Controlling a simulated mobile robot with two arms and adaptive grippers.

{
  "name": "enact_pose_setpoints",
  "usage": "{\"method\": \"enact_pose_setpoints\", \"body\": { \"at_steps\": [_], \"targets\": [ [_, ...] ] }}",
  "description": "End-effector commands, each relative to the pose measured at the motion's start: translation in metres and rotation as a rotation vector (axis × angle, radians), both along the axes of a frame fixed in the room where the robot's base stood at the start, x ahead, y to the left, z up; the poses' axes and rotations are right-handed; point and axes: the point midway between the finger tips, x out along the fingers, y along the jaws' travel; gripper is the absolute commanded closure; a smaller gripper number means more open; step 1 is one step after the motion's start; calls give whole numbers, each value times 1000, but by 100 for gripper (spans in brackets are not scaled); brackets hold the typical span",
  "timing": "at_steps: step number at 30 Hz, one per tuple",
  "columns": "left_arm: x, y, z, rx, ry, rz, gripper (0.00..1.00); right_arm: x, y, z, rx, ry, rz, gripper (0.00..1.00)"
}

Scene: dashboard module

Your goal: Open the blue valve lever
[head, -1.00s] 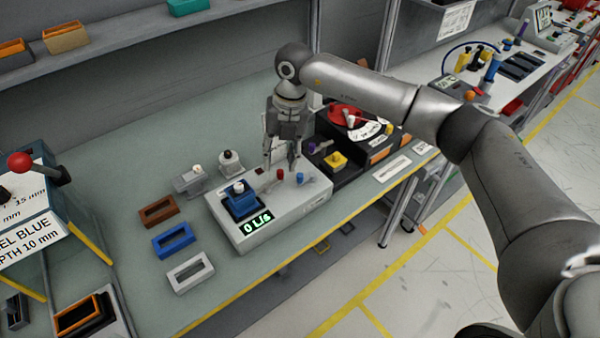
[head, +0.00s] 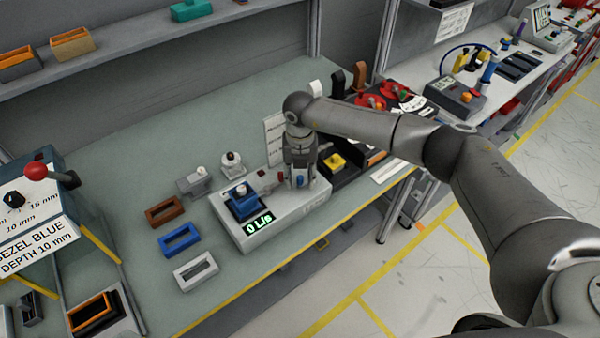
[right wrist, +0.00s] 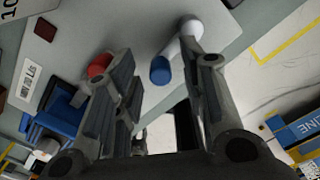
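The grey valve module (head: 275,226) stands on the bench, its green display reading 0 L/s. The blue valve lever (right wrist: 160,70) has a blue tip and a pale shaft, and lies at the module's right end. My right gripper (head: 300,181) points down over that end and largely hides the lever in the head view. In the right wrist view, my right gripper (right wrist: 162,75) is open, with the blue tip showing between its fingers. I cannot tell whether they touch it. A red lever (right wrist: 98,66) shows beside the left finger. My left gripper is not in view.
A blue block with a pale knob (head: 242,198) sits on the module's left part. Brown, blue and white frames (head: 195,270) lie left of it. A black unit with a yellow knob (head: 334,161) stands close on the right. The bench's front strip is clear.

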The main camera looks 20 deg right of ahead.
Motion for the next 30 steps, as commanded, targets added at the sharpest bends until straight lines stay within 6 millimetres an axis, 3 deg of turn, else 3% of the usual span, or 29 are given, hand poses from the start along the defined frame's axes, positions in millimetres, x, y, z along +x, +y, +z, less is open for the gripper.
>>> {"method": "enact_pose_setpoints", "body": {
  "at_steps": [8,17,30],
  "targets": [
    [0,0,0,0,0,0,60,0,0,-1,0,0,1,63],
    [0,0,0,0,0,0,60,0,0,-1,0,0,0,100],
    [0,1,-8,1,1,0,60,-2,-1,-3,0,0,55,100]
  ]
}}
